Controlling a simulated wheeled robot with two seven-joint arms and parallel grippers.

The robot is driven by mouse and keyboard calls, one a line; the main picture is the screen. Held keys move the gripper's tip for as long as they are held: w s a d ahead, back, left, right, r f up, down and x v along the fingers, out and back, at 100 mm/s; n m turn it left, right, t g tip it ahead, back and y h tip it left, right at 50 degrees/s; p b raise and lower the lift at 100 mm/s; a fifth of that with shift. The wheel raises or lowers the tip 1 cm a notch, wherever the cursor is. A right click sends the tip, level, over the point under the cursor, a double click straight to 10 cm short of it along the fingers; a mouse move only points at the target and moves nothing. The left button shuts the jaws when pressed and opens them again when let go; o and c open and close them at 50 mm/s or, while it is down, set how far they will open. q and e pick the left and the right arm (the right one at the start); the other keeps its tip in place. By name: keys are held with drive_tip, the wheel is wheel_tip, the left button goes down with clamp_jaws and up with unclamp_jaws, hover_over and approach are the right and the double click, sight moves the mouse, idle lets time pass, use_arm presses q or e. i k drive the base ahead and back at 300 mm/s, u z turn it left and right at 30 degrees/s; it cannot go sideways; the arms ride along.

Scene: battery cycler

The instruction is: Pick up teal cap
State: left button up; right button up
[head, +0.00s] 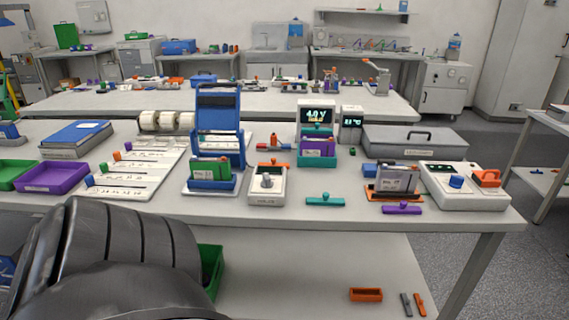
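A teal cap (325,202), a flat bar with a small knob on top, lies on the bench near its front edge, right of centre. It lies apart from the things around it. A similar purple cap (402,208) lies to its right. Neither of my grippers shows in the head view. A large dark grey ribbed part, apparently mine, covers the lower left.
A white device with a grey knob (267,184) stands left of the teal cap. A grey cell in an orange holder (396,181) stands to its right. A teal-and-white display unit (317,130) stands behind. Purple (54,190) and green trays sit at the far left.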

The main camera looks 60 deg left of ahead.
sight(326, 201)
drive_tip(key=u, duration=1.85)
drive_tip(key=i, duration=0.1)
drive_tip(key=z, duration=0.5)
